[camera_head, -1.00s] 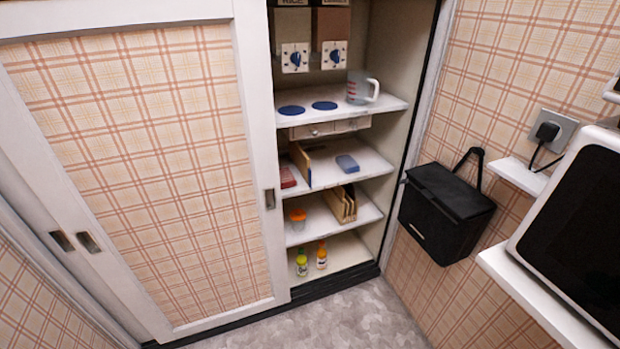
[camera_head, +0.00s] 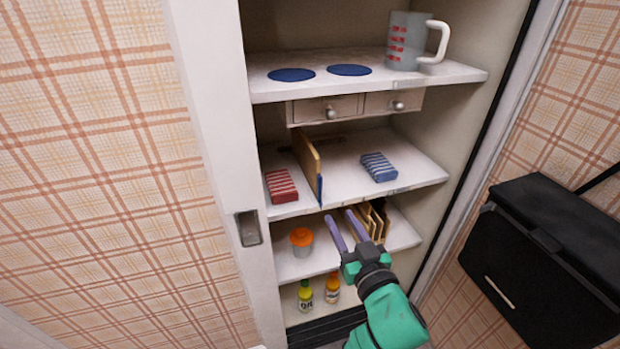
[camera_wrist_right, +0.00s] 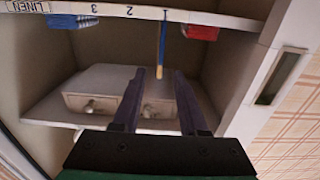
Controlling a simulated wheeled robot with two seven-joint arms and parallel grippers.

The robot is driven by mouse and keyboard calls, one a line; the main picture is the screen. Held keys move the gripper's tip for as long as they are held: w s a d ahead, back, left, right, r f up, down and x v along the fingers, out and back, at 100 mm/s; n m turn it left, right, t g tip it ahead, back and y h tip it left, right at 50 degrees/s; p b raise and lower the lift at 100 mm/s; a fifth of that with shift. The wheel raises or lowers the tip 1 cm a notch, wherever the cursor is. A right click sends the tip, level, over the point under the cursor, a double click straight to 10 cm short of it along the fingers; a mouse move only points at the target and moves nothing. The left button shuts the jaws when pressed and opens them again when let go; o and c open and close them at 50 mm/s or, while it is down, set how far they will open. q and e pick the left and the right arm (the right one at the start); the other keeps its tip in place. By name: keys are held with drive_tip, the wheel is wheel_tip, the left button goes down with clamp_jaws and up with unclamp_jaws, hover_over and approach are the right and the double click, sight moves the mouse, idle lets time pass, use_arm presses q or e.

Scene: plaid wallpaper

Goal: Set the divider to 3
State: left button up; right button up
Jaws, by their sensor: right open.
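The divider (camera_head: 308,165) is an upright wooden board with a blue front edge on the middle shelf (camera_head: 345,155). A red striped stack (camera_head: 281,186) is left of it and a blue striped stack (camera_head: 379,167) is right of it. In the wrist view, which looks upside down, the divider (camera_wrist_right: 162,42) stands by the mark 1 on the shelf edge (camera_wrist_right: 112,11). Marks 2, 3 and a LINEN label follow to the left. My right gripper (camera_head: 345,225) is open and empty, in front of and below the divider; its fingers (camera_wrist_right: 160,75) point toward it. My left gripper is out of view.
A measuring cup (camera_head: 408,40) and two blue discs are on the shelf above, with small drawers (camera_head: 330,108) beneath. An orange-lidded jar (camera_head: 301,240), wooden slats and two bottles are lower. The sliding door (camera_head: 205,150) bounds the left; a black box (camera_head: 545,260) hangs right.

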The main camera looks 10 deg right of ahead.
sight(321, 185)
drive_tip(key=w, duration=0.9)
drive_tip(key=w+a, duration=0.1)
drive_tip(key=w, duration=0.3)
drive_tip(key=shift+w+a+r, duration=0.1)
drive_tip(key=shift+w+r, duration=0.15)
drive_tip(key=shift+w, duration=0.05)
clamp_jaws()
idle(0.6)
